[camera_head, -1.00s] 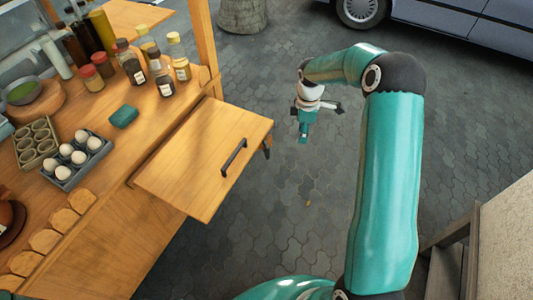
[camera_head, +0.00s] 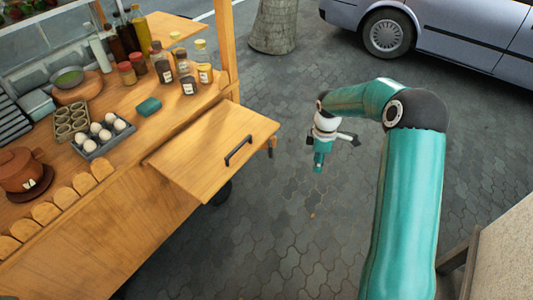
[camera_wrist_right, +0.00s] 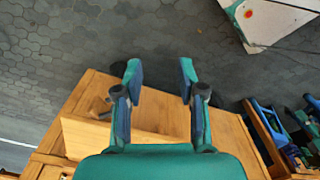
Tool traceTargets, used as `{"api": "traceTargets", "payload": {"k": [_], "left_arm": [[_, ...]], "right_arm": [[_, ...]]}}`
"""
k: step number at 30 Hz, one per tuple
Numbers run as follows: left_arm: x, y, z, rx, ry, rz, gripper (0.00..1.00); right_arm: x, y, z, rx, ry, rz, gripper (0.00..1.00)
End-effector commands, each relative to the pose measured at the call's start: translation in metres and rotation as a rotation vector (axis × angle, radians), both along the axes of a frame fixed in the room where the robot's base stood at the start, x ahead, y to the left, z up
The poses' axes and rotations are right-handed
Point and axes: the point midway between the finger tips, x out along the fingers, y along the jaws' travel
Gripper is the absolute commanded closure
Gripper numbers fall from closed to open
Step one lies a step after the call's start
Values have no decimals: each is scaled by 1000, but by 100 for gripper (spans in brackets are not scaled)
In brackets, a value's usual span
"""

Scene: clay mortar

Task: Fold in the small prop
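A wooden flap (camera_head: 215,155) with a dark bar handle (camera_head: 238,151) sticks out from the right end of the wooden cart. A small prop (camera_head: 271,147), dark and brown, shows at the flap's outer edge; most of it is hidden below. My right gripper (camera_head: 318,166) hangs over the paving to the right of the flap, apart from it. In the right wrist view its two fingers (camera_wrist_right: 161,78) are spread and nothing is between them. The flap (camera_wrist_right: 125,137) lies partly behind the gripper there. My left gripper is not in view.
On the cart (camera_head: 130,180) are several bottles (camera_head: 187,70), an egg tray (camera_head: 102,136), a teal block (camera_head: 149,106) and a clay pot (camera_head: 20,169). A car (camera_head: 440,30) and a trunk (camera_head: 273,27) stand behind. The paving (camera_head: 300,225) right of the flap is clear.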

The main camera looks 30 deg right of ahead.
Motion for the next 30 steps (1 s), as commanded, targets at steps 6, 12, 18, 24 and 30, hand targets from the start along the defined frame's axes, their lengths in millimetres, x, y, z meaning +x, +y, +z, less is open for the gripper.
{"api": "traceTargets", "payload": {"k": [6,12,18,24,30], "left_arm": [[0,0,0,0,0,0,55],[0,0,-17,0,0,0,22],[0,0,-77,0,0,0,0],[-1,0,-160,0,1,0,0],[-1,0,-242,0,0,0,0]], "right_arm": [[4,5,0,0,0,10,60],[12,12,-14,6,-50,-7,60],[45,42,-55,40,-268,-91,60],[86,83,-92,119,-608,-268,60],[104,108,-110,215,-945,-486,60]]}}
